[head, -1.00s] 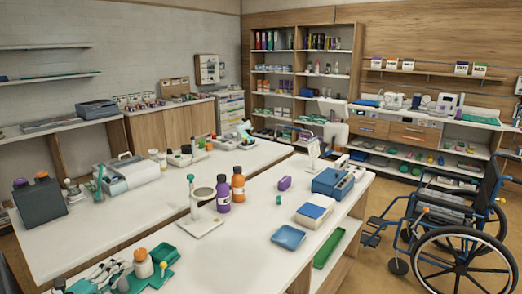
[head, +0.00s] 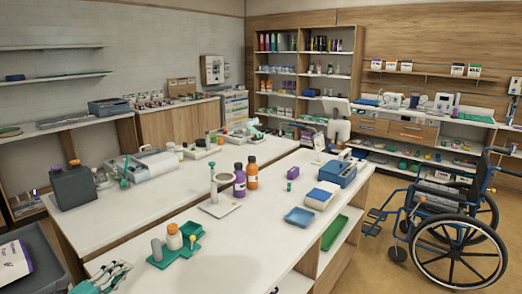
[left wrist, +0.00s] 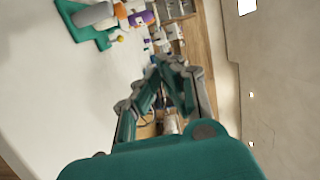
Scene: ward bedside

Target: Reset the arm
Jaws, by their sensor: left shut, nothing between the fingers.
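My left gripper (head: 118,270) shows at the lower left of the head view, at the near edge of the white table. Its fingers look closed and empty. In the left wrist view, the teal-and-grey fingers (left wrist: 176,68) come together at their tips with nothing between them. In the head view, the gripper is to the left of and nearer than a green holder (head: 172,252) carrying a white bottle with an orange cap (head: 174,237) and a grey piece. It is apart from them. My right gripper is in neither view.
A purple bottle (head: 240,180) and an orange bottle (head: 252,176) stand mid-table near a white stand (head: 219,209). A blue tray (head: 299,217) lies to their right. A dark bin (head: 38,246) is at lower left. A wheelchair (head: 455,225) stands on the right.

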